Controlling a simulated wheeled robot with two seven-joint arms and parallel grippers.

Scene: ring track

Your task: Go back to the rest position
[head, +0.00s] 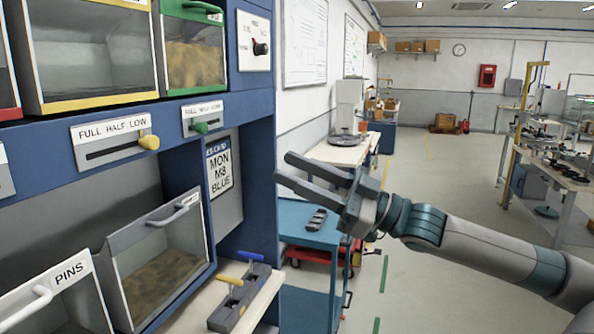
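My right gripper (283,167) reaches in from the right, its two long dark fingers pointing left with a visible gap between them. Nothing shows between the fingers. It is in front of the blue dispenser cabinet's right edge (262,130) and above the blue cart (300,222), apart from both as far as I can tell. My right forearm runs to the lower right corner. My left gripper does not show.
The cabinet on the left carries bins, a yellow slider knob (149,142), a green slider knob (200,127) and a black dial (261,48). Below are a pins bin (62,300) and a block with yellow and blue handles (240,296). Open floor (430,200) lies right of the cart.

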